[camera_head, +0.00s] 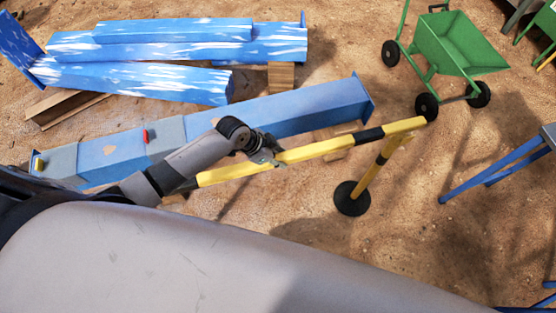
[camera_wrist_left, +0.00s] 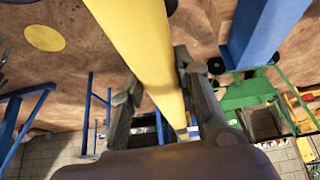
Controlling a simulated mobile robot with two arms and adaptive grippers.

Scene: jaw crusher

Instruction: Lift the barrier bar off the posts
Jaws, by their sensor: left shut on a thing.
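The barrier bar (camera_head: 312,152) is yellow with black bands and runs from lower left to upper right in the head view. My left gripper (camera_head: 268,156) is shut on it around its middle. In the left wrist view the bar (camera_wrist_left: 140,45) passes between the two fingers of my left gripper (camera_wrist_left: 155,108). A yellow post (camera_head: 368,180) on a round black base stands under the right part of the bar. I cannot tell whether the bar touches the post's top. The bar's left end is close to my arm, and no other post shows there. My right gripper is not in view.
A long blue beam (camera_head: 310,108) lies just behind the bar. More blue beams (camera_head: 180,45) lie on wood blocks at the back left. A green wheelbarrow (camera_head: 455,45) stands at the back right, near blue trestle legs (camera_head: 495,168). Bare sandy ground lies right of the post.

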